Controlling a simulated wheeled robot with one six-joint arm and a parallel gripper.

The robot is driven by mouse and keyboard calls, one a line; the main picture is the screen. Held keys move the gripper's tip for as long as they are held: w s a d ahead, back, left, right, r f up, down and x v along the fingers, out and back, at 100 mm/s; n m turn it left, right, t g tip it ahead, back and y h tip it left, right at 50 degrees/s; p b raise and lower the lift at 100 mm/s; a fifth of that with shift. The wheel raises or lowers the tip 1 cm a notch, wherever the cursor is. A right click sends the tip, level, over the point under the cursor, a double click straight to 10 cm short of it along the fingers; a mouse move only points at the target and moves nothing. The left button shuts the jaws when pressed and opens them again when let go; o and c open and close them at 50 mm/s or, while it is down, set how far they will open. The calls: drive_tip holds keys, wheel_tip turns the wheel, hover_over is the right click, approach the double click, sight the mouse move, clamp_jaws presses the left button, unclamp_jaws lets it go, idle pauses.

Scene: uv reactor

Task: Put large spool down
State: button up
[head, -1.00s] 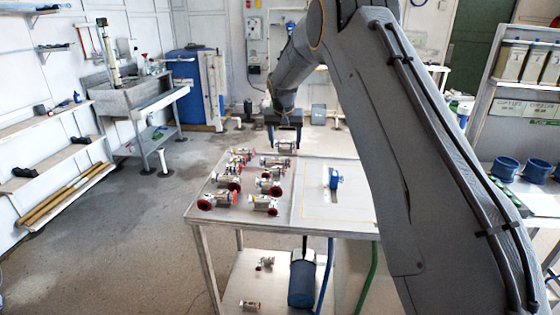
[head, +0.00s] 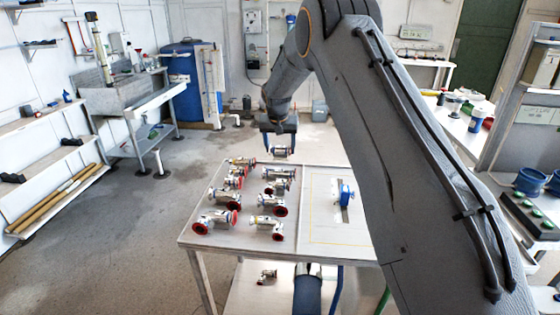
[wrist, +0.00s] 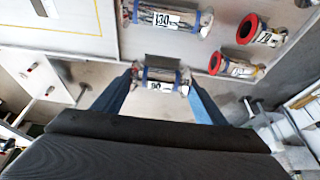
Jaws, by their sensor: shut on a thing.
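My gripper (head: 281,143) is shut on a silver spool with blue bands (head: 281,151), near the far edge of the worktable (head: 322,232). The wrist view shows the held spool (wrist: 160,79) level between the blue fingers, with a white label too small to read surely. There it appears against the floor just past the table's edge, apart from the tabletop. A longer silver spool with blue bands (wrist: 165,20), labelled 130, lies on the table beside it. I cannot tell the held spool's exact height.
Several red-flanged fittings (head: 217,221) stand on the left half of the table. A lower shelf (head: 248,290) holds a small fitting. My arm hides the table's right side.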

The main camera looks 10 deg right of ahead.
sight(281, 158)
drive_tip(key=shift+d+f, duration=0.3)
drive_tip(key=shift+f, duration=0.6)
drive_tip(key=shift+f+p, duration=0.8)
drive_tip(key=shift+f, duration=1.2)
drive_tip(key=shift+f, duration=0.2)
drive_tip(key=o, duration=1.3)
drive_tip(key=shift+c, duration=0.2)
